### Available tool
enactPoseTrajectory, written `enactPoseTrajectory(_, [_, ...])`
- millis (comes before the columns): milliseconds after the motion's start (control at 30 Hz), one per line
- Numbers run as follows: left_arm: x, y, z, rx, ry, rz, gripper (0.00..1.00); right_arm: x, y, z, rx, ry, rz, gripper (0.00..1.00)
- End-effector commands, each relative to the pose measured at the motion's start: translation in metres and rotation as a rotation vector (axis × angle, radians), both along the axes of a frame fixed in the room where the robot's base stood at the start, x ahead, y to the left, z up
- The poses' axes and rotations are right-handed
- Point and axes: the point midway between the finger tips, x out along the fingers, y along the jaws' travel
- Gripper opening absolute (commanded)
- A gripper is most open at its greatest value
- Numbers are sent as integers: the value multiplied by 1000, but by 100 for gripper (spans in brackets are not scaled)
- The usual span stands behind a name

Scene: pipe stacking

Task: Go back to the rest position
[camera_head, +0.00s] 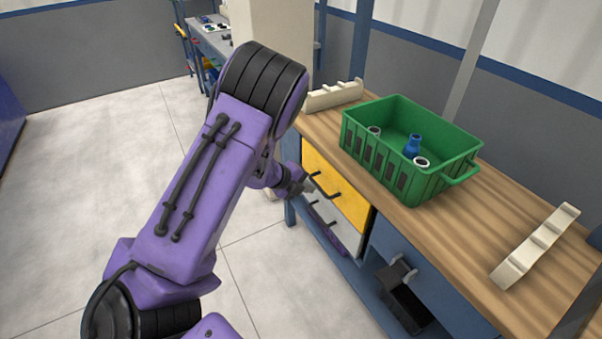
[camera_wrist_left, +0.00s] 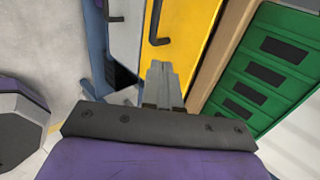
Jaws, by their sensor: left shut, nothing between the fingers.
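My left arm comes in from the left, and my left gripper (camera_head: 297,184) is in front of the workbench's drawers, below the tabletop's front edge. In the left wrist view the fingers of the left gripper (camera_wrist_left: 161,75) are together with nothing between them. The yellow drawer (camera_head: 335,191) is close beside it, and the same yellow drawer (camera_wrist_left: 184,45) fills the middle of the wrist view. My right gripper does not show in either view.
A green crate (camera_head: 366,152) with a blue pipe (camera_head: 413,146) and pale pipe ends inside stands on the wooden workbench (camera_head: 470,230). Cream notched racks (camera_head: 537,246) (camera_head: 335,95) lie to either side. A black holder (camera_head: 402,298) hangs at the bench front. The floor (camera_head: 90,190) at left is clear.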

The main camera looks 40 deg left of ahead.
Motion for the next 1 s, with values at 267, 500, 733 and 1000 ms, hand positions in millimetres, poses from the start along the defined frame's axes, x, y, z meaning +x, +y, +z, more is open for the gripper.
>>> enactPoseTrajectory(267, [-18,6,15,1,2,1,0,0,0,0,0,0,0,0])
enactPoseTrajectory(500, [-16,6,16,-44,14,44,0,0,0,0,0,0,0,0])
enactPoseTrajectory(733, [-23,-6,-10,-751,7,854,0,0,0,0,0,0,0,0])
enactPoseTrajectory(1000, [-200,-55,-144,-1202,58,1938,0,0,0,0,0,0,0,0])
